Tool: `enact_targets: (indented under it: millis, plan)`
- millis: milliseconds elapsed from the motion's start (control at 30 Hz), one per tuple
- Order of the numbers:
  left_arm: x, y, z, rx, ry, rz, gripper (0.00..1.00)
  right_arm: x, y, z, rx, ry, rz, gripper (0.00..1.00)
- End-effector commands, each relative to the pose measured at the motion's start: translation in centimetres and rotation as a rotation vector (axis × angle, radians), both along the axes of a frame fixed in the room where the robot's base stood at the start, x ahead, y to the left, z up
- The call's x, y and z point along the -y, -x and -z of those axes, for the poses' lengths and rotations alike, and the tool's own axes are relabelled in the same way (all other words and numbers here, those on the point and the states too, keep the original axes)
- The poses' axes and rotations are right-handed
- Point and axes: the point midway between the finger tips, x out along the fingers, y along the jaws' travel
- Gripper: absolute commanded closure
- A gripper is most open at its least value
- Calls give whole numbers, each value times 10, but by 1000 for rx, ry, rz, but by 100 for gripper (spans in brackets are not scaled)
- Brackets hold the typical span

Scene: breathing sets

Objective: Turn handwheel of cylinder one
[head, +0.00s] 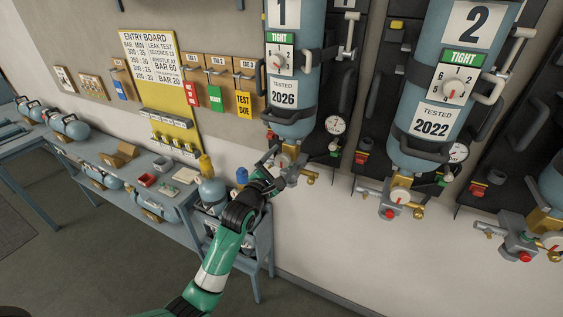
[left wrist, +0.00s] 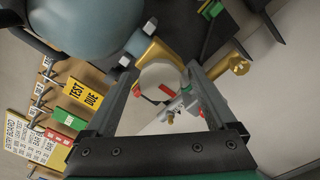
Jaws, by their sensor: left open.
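Cylinder one (head: 291,95) is a blue-grey bottle hung valve-down on a dark wall panel, with a "1" label, a green TIGHT tag and a dial. Its handwheel (head: 291,149) is at the brass valve below, partly hidden by my left gripper (head: 283,163). In the left wrist view the handwheel (left wrist: 158,82) is a pale round knob with a red mark. It sits between the two spread fingers of my left gripper (left wrist: 161,74), and I cannot tell if either finger touches it. My right gripper is in neither view.
Cylinder two (head: 430,85) and its valve (head: 402,195) hang to the right. A gauge (head: 335,124) and a red knob (head: 271,134) sit close to cylinder one's valve. A blue bench (head: 125,170) with small cylinders stands below left. The wall under the valves is clear.

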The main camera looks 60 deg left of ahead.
Motion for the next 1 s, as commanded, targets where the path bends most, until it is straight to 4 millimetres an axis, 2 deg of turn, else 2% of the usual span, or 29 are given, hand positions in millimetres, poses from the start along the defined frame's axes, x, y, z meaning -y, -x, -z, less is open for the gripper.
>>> enact_targets:
  millis: [267,700,833,1000]
  plan:
    - [5,7,0,0,-1,1,10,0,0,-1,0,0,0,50]
    - [62,80,1,-1,-1,0,10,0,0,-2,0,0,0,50]
    - [70,90,1,-1,0,-1,10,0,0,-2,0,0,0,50]
    - [72,92,0,-1,-1,0,10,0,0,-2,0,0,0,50]
